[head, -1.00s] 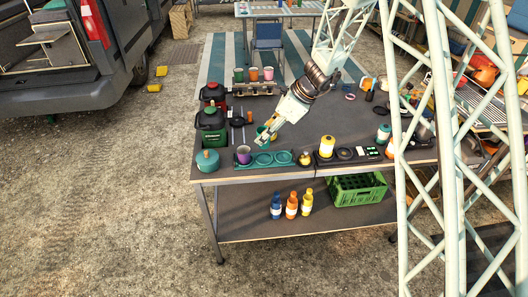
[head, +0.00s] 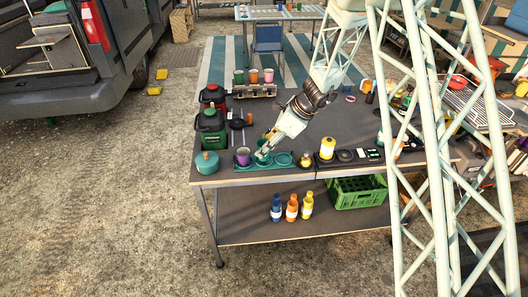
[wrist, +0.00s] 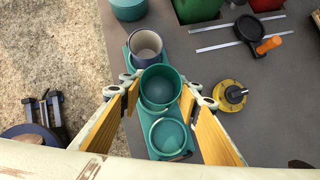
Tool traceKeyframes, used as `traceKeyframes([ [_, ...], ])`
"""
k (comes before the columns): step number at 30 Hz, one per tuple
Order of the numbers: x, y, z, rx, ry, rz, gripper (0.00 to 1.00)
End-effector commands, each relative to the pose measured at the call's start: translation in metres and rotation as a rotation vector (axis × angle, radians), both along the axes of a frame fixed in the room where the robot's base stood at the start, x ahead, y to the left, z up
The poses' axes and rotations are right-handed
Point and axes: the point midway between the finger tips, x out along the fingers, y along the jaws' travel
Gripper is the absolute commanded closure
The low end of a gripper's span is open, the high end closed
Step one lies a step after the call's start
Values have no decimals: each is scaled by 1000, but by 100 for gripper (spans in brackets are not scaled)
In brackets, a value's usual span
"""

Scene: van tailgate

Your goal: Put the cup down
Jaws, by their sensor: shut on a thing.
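A green cup (wrist: 160,90) is between the fingers of my gripper (wrist: 161,97), which is shut on it. It appears upright, over the well of the teal tray (wrist: 152,153) beside the purple cup (wrist: 146,44). I cannot tell whether its bottom touches the tray. In the head view my gripper (head: 262,152) is low at the tray, and mostly hides the green cup. The purple cup (head: 243,156) stands in the tray's left well.
A teal pot (head: 207,162) stands left of the tray, and a dark green canister (head: 210,128) behind it. A small yellow-topped jar (wrist: 232,94) is close to my right finger. Three cups (head: 253,76) stand on a rack behind.

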Motion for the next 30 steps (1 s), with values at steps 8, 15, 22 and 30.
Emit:
traceKeyframes([
  [8,0,0,-17,0,0,0,81],
  [15,0,0,-17,0,0,0,81],
  [22,0,0,-20,0,0,0,68],
  [30,0,0,-20,0,0,0,56],
])
